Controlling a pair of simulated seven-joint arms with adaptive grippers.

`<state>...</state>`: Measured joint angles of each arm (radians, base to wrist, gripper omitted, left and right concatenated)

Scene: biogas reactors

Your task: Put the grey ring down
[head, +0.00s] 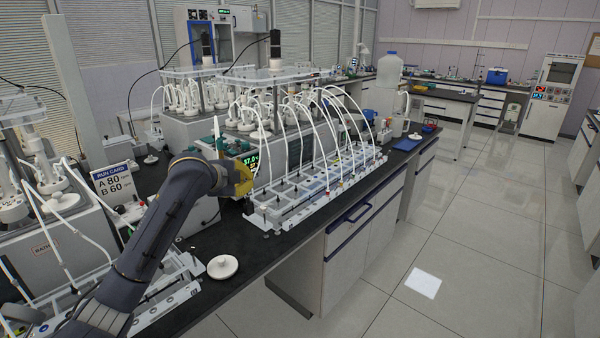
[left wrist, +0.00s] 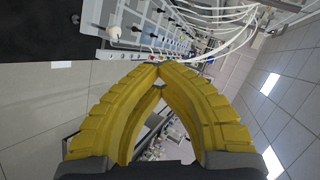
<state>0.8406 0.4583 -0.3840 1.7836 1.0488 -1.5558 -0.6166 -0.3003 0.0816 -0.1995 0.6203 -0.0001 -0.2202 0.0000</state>
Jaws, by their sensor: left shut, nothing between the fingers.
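I cannot pick out a grey ring in either view. My left gripper (head: 243,178) is above the bench, at the near left end of the long tube rack (head: 285,215). Its yellow fingers also show in the left wrist view (left wrist: 158,76), where their tips meet with nothing between them. In that view the tube rack's edge lies beyond the fingertips, and the floor shows past it. My right gripper is in neither view.
A white lidded disc (head: 222,267) lies on the black bench near the front edge. A run card (head: 115,184) stands at the left. Reactors with curved white tubes fill the bench's back.

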